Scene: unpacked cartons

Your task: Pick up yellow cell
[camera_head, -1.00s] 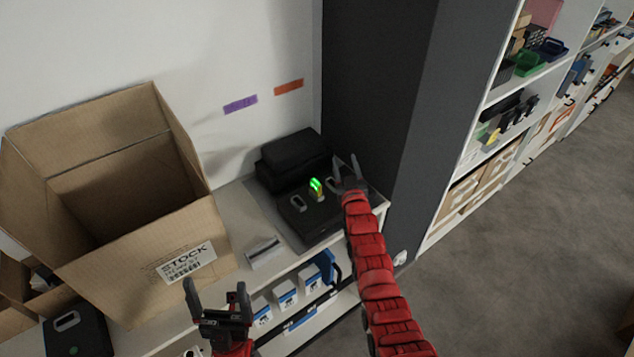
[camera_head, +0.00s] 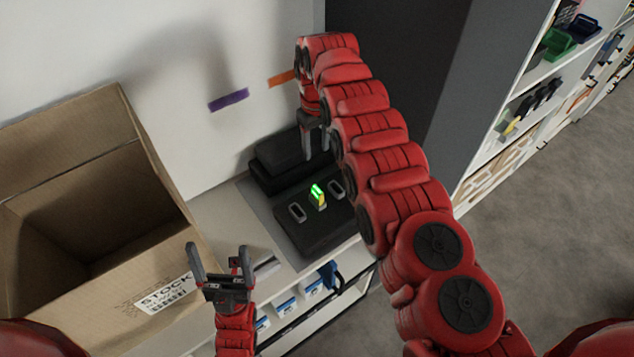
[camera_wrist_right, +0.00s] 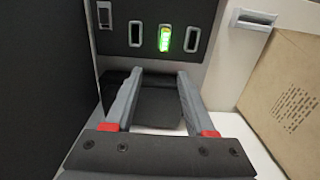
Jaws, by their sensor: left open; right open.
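The yellow cell (camera_head: 319,200) stands in a slot of the black dock (camera_head: 325,236), its top glowing bright green. It also shows in the right wrist view (camera_wrist_right: 164,40), ahead of my fingertips and slightly right of centre. My right gripper (camera_head: 316,158) points down behind the cell, near the back of the dock. It is open and empty, its fingers apart from the cell, as the wrist view shows (camera_wrist_right: 158,78). My left gripper (camera_head: 219,256) is open and empty in front of the carton.
Empty slots (camera_head: 297,212) flank the cell closely. A black case (camera_head: 283,165) lies behind the dock, against the wall. The large open carton (camera_head: 80,215) stands at left, and a dark grey pillar (camera_head: 440,95) rises at right.

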